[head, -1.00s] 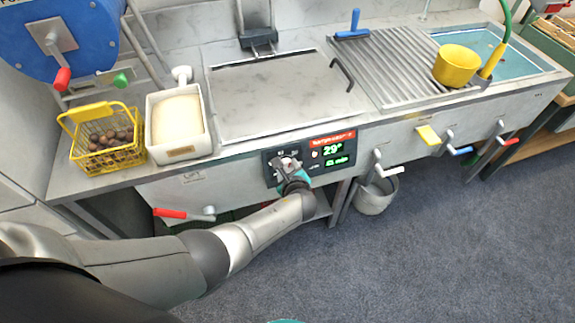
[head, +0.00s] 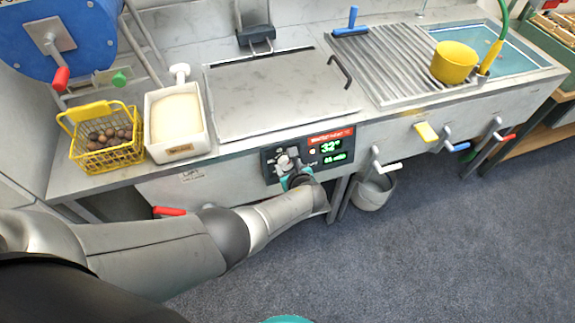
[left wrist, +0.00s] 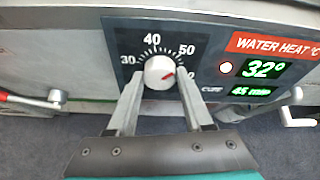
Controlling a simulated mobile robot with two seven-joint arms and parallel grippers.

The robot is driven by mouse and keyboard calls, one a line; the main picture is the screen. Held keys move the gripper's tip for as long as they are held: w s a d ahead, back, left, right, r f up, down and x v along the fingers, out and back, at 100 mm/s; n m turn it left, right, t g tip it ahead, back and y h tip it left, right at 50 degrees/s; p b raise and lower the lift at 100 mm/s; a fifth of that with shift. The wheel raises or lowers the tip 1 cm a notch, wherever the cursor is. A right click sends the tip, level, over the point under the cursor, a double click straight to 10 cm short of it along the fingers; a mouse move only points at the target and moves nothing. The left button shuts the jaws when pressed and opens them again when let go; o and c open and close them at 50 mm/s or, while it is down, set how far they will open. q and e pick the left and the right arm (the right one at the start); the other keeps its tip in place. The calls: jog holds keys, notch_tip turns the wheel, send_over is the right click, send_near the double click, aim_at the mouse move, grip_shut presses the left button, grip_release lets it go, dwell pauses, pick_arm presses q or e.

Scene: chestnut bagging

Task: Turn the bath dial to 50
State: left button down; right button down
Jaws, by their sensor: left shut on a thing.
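The bath dial (left wrist: 159,72) is a round white knob with a red pointer mark on a dark panel, ringed by a printed scale with 30, 40 and 50. The red mark is on the right side of the knob, past the 50; its exact reading is hard to tell. My left gripper (left wrist: 160,92) is shut on the dial, one finger at each side. In the head view, my left gripper (head: 291,172) covers part of the dial. The red-labelled water heat display (left wrist: 263,69) reads 32°, with 45 min below.
A metal lid (head: 280,92) covers the bath above the panel. A yellow basket (head: 104,158) of chestnuts and a white bin (head: 178,146) stand left on the counter. Several levers, including a white-handled one (head: 388,168), stick out from the front. A bucket (head: 372,194) hangs below.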

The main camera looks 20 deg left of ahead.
pick_arm(q)
jog(key=shift+c, duration=1.5)
grip_release()
jog(key=shift+s+d+r+p, duration=0.2)
jog(key=shift+s+r+p, duration=0.15)
jog(key=shift+p, duration=0.15)
jog(key=p+v, duration=0.7)
jog(key=v, duration=0.7)
jog(key=shift+d, duration=0.1)
